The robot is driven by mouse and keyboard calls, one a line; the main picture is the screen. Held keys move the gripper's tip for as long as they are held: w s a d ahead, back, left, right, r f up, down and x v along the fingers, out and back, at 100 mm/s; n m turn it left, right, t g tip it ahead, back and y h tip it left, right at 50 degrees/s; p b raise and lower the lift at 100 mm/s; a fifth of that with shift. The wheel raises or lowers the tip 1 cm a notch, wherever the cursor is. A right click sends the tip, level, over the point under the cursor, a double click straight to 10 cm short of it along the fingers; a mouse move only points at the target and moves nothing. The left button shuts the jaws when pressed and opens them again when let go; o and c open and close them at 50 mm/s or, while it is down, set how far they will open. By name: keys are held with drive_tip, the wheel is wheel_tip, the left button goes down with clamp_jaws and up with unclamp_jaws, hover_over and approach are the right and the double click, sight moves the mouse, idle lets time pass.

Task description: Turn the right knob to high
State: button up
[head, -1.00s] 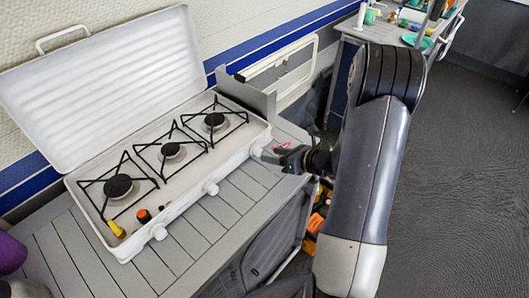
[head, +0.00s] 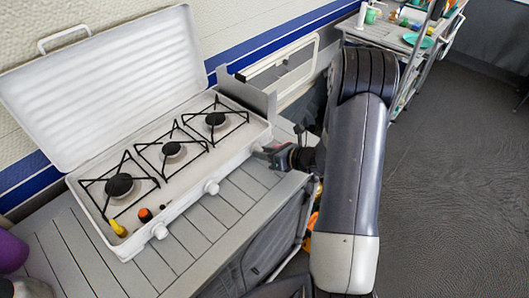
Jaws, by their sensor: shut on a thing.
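A white camping stove (head: 188,200) with three burners and a raised lid stands on a slatted grey table. Three white knobs sit along its front: the left knob (head: 160,231), the middle knob (head: 211,187) and the right knob (head: 256,149). My gripper (head: 265,153) reaches in from the right and is shut on the right knob, at the stove's right end. The fingers hide most of that knob, and its dial setting cannot be read.
A yellow item (head: 118,228) and an orange-and-black item (head: 145,215) lie on the stove's front left. A purple object (head: 12,250) is at the left edge. A second table (head: 385,35) with dishes stands at the back right. Grey floor is open on the right.

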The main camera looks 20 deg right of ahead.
drive_tip(key=c, duration=0.4)
drive_tip(key=shift+o, duration=0.2)
drive_tip(key=shift+f+b, duration=0.15)
drive_tip(key=shift+b, duration=0.75)
drive_tip(key=b, duration=0.2)
drive_tip(key=n+h+b, duration=0.1)
drive_tip(key=shift+a+f+n+t+b, duration=0.1)
drive_tip(key=shift+f+n+t+b, duration=0.1)
drive_tip(key=shift+n+t+b, duration=0.15)
drive_tip(key=n+h+b, duration=0.1)
drive_tip(key=b, duration=0.4)
drive_tip(key=n+t+h+b, duration=0.1)
drive_tip(key=n+b, duration=0.1)
drive_tip(key=b, duration=0.3)
drive_tip(key=shift+s+a+b, duration=0.2)
drive_tip(key=shift+b, duration=0.1)
drive_tip(key=n+t+h+b, duration=0.1)
drive_tip(key=b, duration=0.4)
drive_tip(key=shift+r+n, duration=0.2)
drive_tip(key=shift+n, duration=0.15)
drive_tip(key=shift+r+b, duration=0.1)
drive_tip(key=shift+b, duration=0.25)
drive_tip(key=o, duration=1)
drive_tip(key=shift+c, duration=0.2)
